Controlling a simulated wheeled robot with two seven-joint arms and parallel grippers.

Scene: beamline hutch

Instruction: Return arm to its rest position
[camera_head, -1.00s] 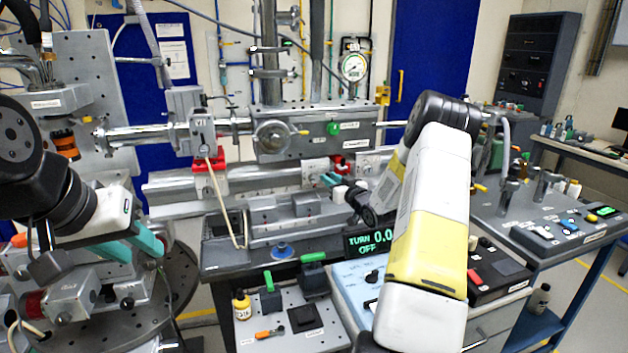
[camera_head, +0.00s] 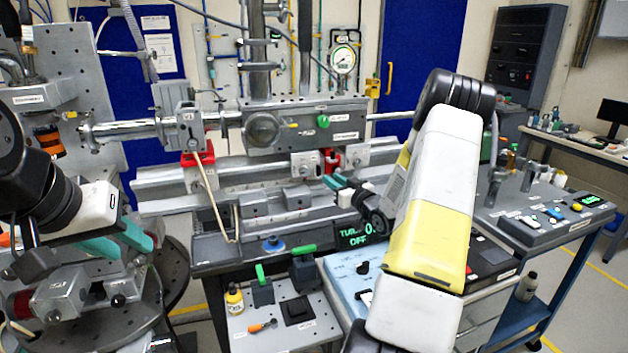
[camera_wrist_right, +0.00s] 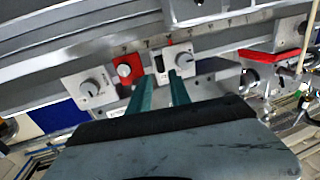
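My right arm rises from the bottom of the head view, bends at a high black joint, and reaches forward to the beamline bench. My right gripper (camera_head: 334,183) is small and partly hidden there, in front of the rail. In the right wrist view its two teal fingers (camera_wrist_right: 160,95) stand a little apart with nothing between them, pointing at knobbed blocks on the rail. My left gripper (camera_head: 120,241) is at the left of the head view, its teal fingers apart and empty, above the round stage.
A yellow bottle (camera_head: 234,299) and green-handled switches (camera_head: 263,288) stand on a panel below. The round perforated stage (camera_head: 172,277) lies under my left gripper. A side cart (camera_head: 545,215) stands at right.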

